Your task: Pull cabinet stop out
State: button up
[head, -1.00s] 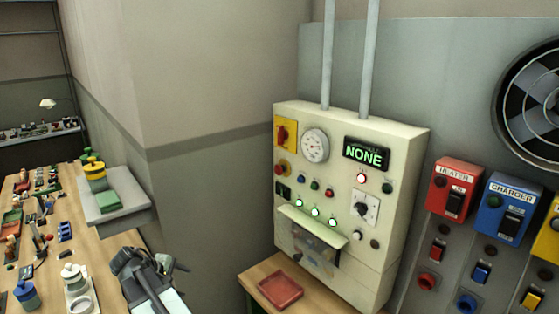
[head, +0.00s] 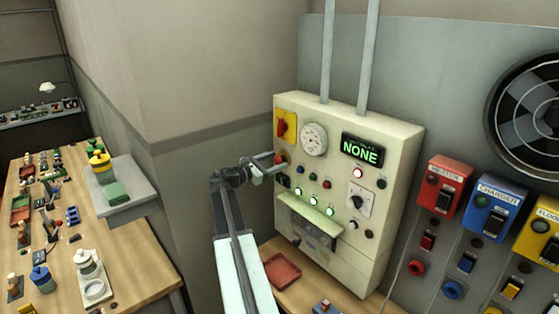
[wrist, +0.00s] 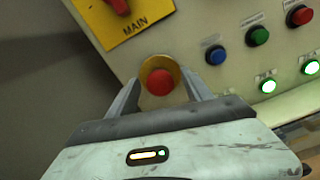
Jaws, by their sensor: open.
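The cabinet stop is a red mushroom button (wrist: 160,82) with a yellow collar, below the MAIN switch (wrist: 122,6) on its yellow plate. In the head view the stop (head: 280,159) is at the left side of the cream cabinet (head: 395,150), partly hidden by my gripper. My gripper (wrist: 162,84) is open, with one finger on each side of the red button in the wrist view. I cannot tell whether the fingers touch it. In the head view my gripper (head: 268,163) is at the cabinet's left front.
Blue, green and red buttons and lit green lamps (wrist: 268,86) are right of the stop. A display (head: 361,151) reads NONE. A shelf-like ledge (head: 310,222) juts from the cabinet below, above a red tray (head: 283,270). A wooden table (head: 140,260) with several objects is at left.

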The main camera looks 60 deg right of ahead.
jog(key=shift+x, duration=0.9)
grip_shut()
jog(key=shift+v, duration=0.75)
jog(key=shift+f, duration=0.1)
grip_release()
